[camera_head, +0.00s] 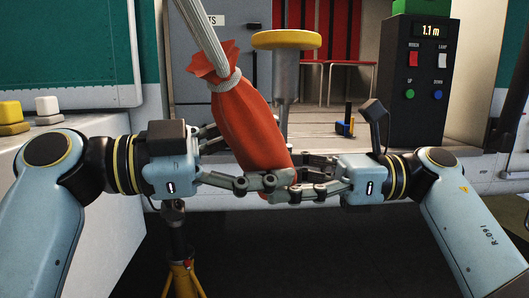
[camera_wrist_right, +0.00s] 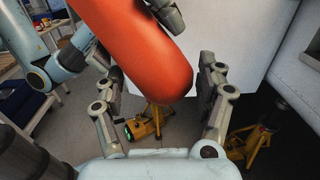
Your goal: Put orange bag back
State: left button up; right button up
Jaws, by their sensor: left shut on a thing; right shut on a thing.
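The orange bag (camera_head: 248,120) hangs tilted in the middle of the head view, its gathered neck tied with a pale rope (camera_head: 205,38) that runs up out of the picture. My left gripper (camera_head: 268,176) is shut on the bag's lower part from the left. My right gripper (camera_head: 290,182) is shut on its bottom end from the right, and the fingers of both cross close together there. In the right wrist view the bag's rounded end (camera_wrist_right: 150,55) lies between the right fingers (camera_wrist_right: 165,95). The fingers hide some of the bag's lower end.
Yellow blocks (camera_head: 11,113) sit at far left. Yellow stands (camera_head: 183,278) are on the floor below.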

pick_arm(q)
grip_shut()
pick_arm(e)
jog(key=shift+r, duration=0.1)
pick_arm(q)
jog(key=shift+r, duration=0.1)
pick_arm(e)
jog(key=o, duration=1.7)
